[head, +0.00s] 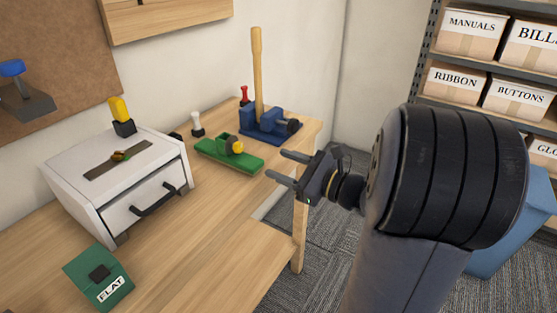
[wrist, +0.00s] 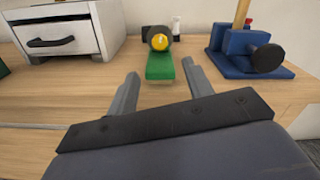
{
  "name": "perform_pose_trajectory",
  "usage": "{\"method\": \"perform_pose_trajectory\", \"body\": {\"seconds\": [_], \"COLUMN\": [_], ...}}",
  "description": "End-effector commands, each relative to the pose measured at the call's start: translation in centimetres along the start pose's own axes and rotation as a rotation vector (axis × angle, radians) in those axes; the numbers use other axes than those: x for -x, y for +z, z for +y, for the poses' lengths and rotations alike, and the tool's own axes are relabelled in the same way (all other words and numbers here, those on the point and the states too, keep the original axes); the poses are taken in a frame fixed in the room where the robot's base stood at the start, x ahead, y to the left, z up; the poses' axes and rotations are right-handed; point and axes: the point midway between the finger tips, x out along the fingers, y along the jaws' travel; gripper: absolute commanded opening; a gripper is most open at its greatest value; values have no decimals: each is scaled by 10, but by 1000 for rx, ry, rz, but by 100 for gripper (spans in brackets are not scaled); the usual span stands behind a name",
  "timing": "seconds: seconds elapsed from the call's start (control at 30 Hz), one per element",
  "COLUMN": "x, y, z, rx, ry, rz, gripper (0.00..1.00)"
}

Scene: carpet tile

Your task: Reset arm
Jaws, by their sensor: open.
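My gripper (head: 282,165) is open and empty, held out over the bench edge at the right in the head view. Its two grey fingers stand apart in the wrist view (wrist: 160,90), with the green base (wrist: 160,66) seen beyond and between them. My arm fills the right of the head view and hides part of the shelf and floor.
The wooden bench (head: 215,205) carries a white drawer box (head: 75,187), a blue vise-like block (head: 262,122) with an upright wooden handle, and a green box marked FLAT (head: 85,270). Shelves with labelled boxes (head: 470,35) stand right. A blue bin (head: 510,225) is behind my arm.

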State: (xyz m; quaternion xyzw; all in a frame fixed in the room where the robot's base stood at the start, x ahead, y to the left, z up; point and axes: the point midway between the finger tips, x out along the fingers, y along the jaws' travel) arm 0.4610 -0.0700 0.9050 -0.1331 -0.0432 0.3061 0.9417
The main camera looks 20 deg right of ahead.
Motion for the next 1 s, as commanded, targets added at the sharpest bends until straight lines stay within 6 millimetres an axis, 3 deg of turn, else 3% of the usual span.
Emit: {"method": "perform_pose_trajectory", "body": {"seconds": [0.27,0.8,1.0], "x": [-19,-98,-109], "y": [0,0,1], "z": [1,0,0], "rx": [0,0,-8], "ry": [3,2,0], "rz": [-1,-1,1], "gripper": [49,49,49]}}
